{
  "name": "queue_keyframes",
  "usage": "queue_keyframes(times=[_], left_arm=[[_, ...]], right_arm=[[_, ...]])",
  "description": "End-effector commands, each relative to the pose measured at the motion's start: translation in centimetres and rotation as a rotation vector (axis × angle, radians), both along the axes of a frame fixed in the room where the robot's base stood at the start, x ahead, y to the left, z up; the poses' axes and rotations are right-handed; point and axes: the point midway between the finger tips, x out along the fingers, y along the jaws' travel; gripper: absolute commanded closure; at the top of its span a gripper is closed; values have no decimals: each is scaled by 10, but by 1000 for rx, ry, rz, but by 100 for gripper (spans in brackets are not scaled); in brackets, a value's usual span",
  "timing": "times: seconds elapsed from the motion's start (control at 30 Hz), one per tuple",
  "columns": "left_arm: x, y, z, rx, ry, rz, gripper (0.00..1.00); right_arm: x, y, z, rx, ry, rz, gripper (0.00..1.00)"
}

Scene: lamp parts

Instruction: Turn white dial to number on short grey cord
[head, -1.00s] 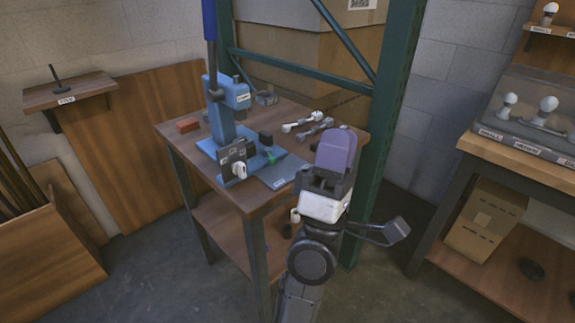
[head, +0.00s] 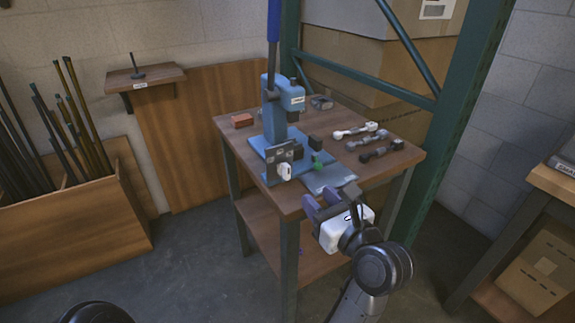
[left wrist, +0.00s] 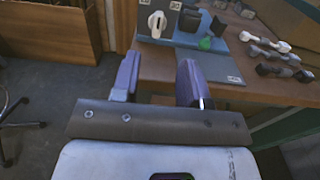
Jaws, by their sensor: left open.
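The white dial (head: 285,171) is on a dark plate at the front of the blue press (head: 277,118). In the left wrist view the dial (left wrist: 157,24) lies ahead of the fingers, apart from them. Its numbers are too small to read. Several short cords lie on the table's right: a white one (head: 355,131), a grey one (head: 367,141) and a dark one (head: 381,150). No number on the grey cord is legible. My left gripper (head: 330,197) is open and empty at the table's front edge; its purple fingers (left wrist: 157,68) show apart. My right gripper is not in view.
The wooden table (head: 232,141) also holds a red block (head: 242,120), a green part (head: 318,160) and a grey-blue plate (head: 330,177). A green rack post (head: 449,120) stands close on the right.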

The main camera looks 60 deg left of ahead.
Motion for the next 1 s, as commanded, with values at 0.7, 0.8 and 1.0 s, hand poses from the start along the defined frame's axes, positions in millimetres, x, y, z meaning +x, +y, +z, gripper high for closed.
queue_keyframes(times=[0.7, 0.8, 1.0], left_arm=[[-4, 115, 1, 6, 2, 2, 60], [-4, 122, 0, 4, 2, 0, 60], [-4, 129, 0, 4, 1, 0, 60]], right_arm=[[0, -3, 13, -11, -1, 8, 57], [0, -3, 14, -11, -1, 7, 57], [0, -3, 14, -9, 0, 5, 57]])
